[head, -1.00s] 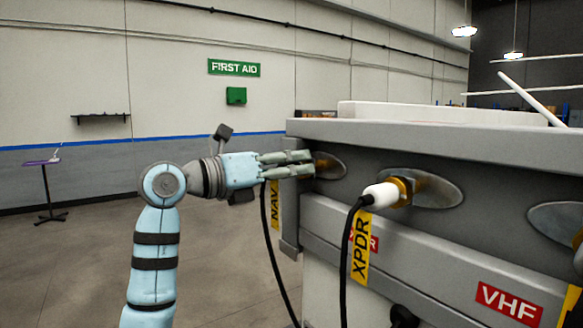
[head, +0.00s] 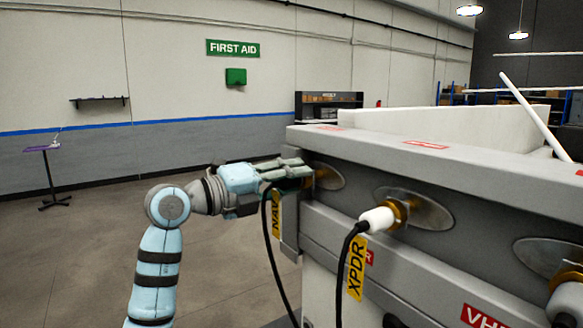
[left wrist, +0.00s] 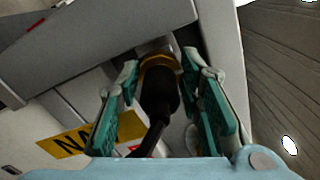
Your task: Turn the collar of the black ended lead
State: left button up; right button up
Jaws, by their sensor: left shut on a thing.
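The black ended lead, its black plug (left wrist: 158,92) and gold collar (left wrist: 160,62), shows between my fingers in the left wrist view. The plug points into a socket in the grey panel. In the head view the gold collar (head: 320,176) shows just past my fingertips, while the plug is hidden by the fingers. Its yellow NAV tag (head: 277,213) hangs below on the black cable. My left gripper (head: 301,172) is shut on the lead's end; whether the fingers press on collar or plug is hard to tell. My right gripper is out of view.
A white ended lead (head: 376,220) with an XPDR tag (head: 356,268) sits in the middle socket. Another white ended lead (head: 566,302) is at the right edge, near the red VHF label (head: 484,318). The bench top (head: 375,140) overhangs the sockets.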

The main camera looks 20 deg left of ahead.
pick_arm(q)
jog(key=shift+n+p, duration=0.7)
jog(key=shift+n, duration=0.2)
jog(key=o, duration=1.2)
jog(key=shift+a, duration=0.1)
jog(key=v, duration=1.1)
jog(key=shift+s+a, duration=0.2)
jog(key=shift+s, duration=0.15)
